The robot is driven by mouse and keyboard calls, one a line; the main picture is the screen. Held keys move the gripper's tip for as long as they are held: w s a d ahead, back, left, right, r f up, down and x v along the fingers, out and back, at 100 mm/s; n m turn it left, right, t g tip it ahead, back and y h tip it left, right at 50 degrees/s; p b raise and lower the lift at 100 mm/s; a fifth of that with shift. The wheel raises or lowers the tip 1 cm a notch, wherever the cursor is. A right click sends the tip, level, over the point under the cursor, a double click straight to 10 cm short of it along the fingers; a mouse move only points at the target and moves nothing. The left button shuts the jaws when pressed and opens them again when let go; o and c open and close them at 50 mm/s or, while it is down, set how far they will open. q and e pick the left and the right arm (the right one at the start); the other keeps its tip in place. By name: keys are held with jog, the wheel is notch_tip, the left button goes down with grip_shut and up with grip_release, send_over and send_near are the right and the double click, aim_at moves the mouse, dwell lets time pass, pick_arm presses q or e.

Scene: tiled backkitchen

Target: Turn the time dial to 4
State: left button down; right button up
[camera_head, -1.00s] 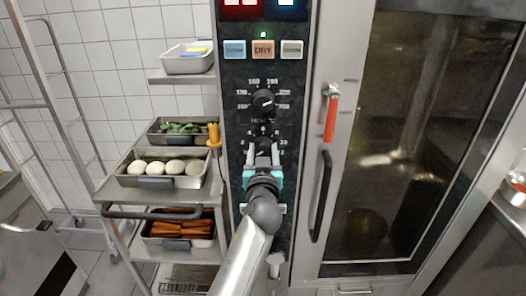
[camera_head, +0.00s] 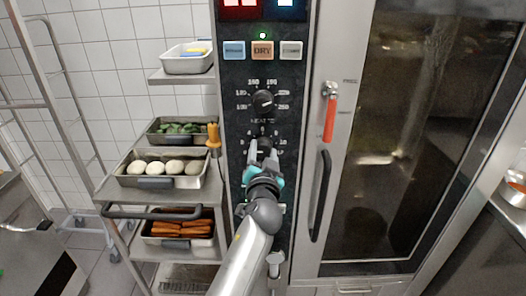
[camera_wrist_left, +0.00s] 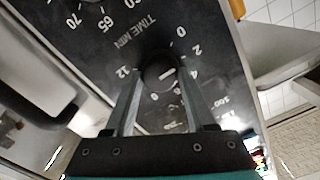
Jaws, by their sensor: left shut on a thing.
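The time dial is a dark round knob (camera_wrist_left: 158,76) labelled TIME MIN, on the black oven control panel (camera_head: 288,120). In the left wrist view its white mark points right, roughly between the 2 and the 4; I cannot tell exactly. My left gripper (camera_head: 262,148) reaches up to this dial in the head view, where the fingers cover much of it. In the wrist view the two fingers (camera_wrist_left: 160,90) stand on either side of the knob, shut on it. My right gripper is not in view.
Above the time dial is the temperature dial (camera_head: 263,101). To its right are a red-handled latch (camera_head: 330,115), a black door handle (camera_head: 320,195) and the glass oven door (camera_head: 400,150). A trolley with food trays (camera_head: 160,185) stands close on the left.

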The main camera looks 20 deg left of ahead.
pick_arm(q)
jog(key=m, duration=0.4)
jog(key=shift+w+r+m+p, duration=0.1)
jog(key=shift+r+m+p, duration=0.2)
jog(key=shift+m+p, duration=0.1)
jog(key=m+p, duration=0.1)
jog(key=m, duration=0.4)
jog(key=shift+f, duration=0.15)
jog(key=c, duration=0.5)
grip_release()
jog(key=shift+o, duration=1.2)
jog(key=shift+w+f, duration=0.15)
jog(key=shift+f, duration=0.1)
